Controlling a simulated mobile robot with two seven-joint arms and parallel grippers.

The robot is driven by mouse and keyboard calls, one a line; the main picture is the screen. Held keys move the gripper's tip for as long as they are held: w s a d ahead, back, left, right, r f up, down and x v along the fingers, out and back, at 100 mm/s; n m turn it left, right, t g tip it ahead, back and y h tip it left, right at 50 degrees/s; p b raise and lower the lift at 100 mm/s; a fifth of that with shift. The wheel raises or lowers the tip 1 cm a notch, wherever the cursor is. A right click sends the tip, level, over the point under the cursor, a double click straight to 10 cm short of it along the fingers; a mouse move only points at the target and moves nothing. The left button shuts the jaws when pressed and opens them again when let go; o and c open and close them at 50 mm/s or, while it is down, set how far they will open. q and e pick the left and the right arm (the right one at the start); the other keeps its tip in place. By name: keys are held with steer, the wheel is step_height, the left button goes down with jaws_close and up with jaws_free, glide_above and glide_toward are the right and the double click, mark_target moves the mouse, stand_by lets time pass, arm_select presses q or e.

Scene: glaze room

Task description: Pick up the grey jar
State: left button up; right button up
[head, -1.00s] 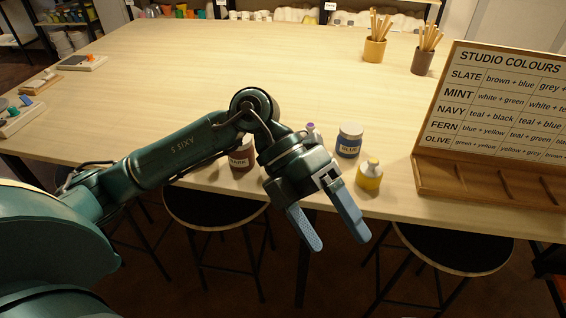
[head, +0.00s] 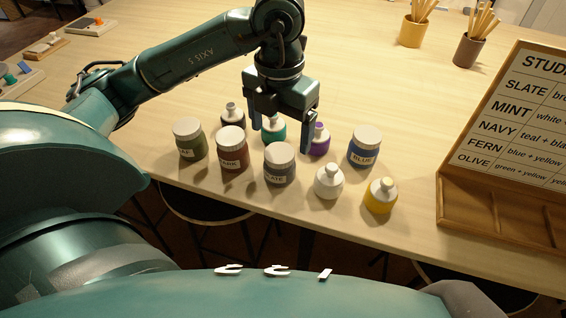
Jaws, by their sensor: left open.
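The grey jar (head: 279,168) stands upright near the table's front edge, in the middle of a group of paint containers. It has a pale lid, and its label reads partly as "LATE". My left gripper (head: 281,136) is open and points down, just behind and above the grey jar in the picture. A teal bottle (head: 273,133) shows between its fingers; I cannot tell whether they touch it. My right gripper is not in view.
Around the grey jar stand a green jar (head: 190,143), a brown-red jar (head: 232,154), a dark bottle (head: 232,119), a purple bottle (head: 319,142), a blue jar (head: 364,150), a white bottle (head: 328,184) and a yellow bottle (head: 380,198). A colour board (head: 515,130) stands right.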

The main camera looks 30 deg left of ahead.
mark_target(280, 164)
arm_select(q)
step_height(280, 164, down, 10)
steer(key=shift+s+r+p, duration=0.1)
steer(key=shift+r+p, duration=0.1)
steer(key=shift+p, duration=0.45)
steer(key=c, duration=1.2)
